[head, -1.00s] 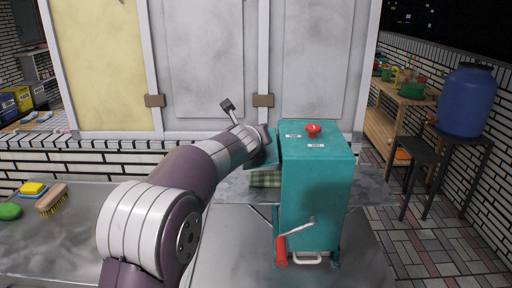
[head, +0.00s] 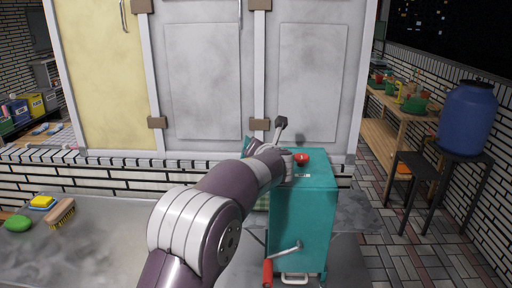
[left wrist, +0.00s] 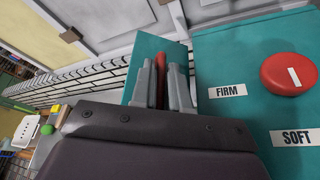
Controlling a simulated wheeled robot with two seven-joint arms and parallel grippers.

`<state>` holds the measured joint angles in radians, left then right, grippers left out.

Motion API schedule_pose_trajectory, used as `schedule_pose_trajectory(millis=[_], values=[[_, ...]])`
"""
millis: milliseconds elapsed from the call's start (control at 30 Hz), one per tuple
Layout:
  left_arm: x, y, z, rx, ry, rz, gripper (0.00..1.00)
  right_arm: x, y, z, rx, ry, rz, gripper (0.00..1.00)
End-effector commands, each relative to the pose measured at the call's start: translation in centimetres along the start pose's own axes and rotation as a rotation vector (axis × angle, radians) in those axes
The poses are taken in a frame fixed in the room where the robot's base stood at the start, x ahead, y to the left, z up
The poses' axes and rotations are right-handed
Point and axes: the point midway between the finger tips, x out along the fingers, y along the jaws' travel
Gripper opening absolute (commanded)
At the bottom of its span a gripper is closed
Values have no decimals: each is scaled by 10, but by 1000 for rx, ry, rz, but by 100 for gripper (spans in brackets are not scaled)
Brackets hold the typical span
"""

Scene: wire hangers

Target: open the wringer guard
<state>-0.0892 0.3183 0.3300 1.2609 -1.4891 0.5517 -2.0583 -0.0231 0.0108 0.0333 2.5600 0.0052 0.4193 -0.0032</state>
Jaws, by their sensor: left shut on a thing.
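The teal wringer box (head: 300,225) stands right of centre in the head view, with a red knob (head: 301,160) on top. The wrist view shows the knob (left wrist: 289,75) beside FIRM and SOFT labels. The guard is a teal plate (left wrist: 143,58) raised at a slant left of the box. A small part of the guard (head: 249,145) shows in the head view behind my arm. My left gripper (left wrist: 162,80) is shut on the guard's upright red grip (left wrist: 161,70). In the head view, my wrist hides most of the guard and the fingers. My right gripper is out of view.
A crank with a red handle (head: 268,272) is on the wringer's front. Green checked cloth (head: 262,201) shows left of the box. A brush (head: 61,213), sponge and green soap lie on the counter at left. Cabinets (head: 216,80) stand behind; a blue barrel (head: 467,118) stands right.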

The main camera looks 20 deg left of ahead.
Motion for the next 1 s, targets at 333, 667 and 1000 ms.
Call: schedule_pose_trajectory(millis=[333,667,1000], values=[[-4,-9,9,181,3,71,0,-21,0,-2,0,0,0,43],[-4,-13,10,243,5,98,0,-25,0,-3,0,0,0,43],[-4,-14,9,247,6,98,0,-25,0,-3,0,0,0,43]])
